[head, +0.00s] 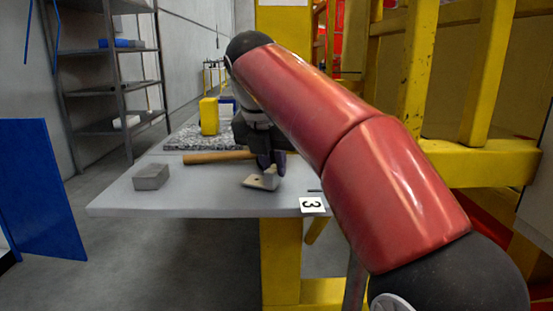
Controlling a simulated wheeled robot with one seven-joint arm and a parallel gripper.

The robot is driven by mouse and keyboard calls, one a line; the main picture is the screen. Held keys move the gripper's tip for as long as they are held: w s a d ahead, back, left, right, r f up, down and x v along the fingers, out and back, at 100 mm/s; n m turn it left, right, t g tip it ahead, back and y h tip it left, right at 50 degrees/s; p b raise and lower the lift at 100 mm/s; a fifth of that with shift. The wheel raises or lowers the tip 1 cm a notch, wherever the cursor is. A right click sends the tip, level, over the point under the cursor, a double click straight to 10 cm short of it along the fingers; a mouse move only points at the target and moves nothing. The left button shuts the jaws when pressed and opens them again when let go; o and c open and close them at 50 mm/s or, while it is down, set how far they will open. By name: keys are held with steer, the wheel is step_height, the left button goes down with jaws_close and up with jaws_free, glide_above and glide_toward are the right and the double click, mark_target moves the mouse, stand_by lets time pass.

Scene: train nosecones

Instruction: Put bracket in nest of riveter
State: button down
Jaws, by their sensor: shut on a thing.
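My gripper (271,163) is at the end of my red arm, low over the grey table (225,203). It is shut on a small light-coloured bracket (258,181), which has a dark hole in its flat part. The bracket is at or just above the table top; I cannot tell whether it touches. The fingers hide part of the bracket. I cannot make out the riveter or its nest in this view.
A grey block (151,177) sits at the table's left. A wooden handle (213,157) lies behind the bracket. A yellow container (209,116) stands on a speckled slab (195,139). A yellow frame (480,163) rises at right. The table's front left is clear.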

steer(key=shift+w+d, duration=0.35)
steer(key=shift+w, duration=0.4)
steer(key=shift+f, duration=0.1)
steer(key=c, duration=1.8)
jaws_free()
steer(key=shift+f, duration=0.2)
steer(key=o, duration=0.4)
steer(key=shift+o, duration=0.2)
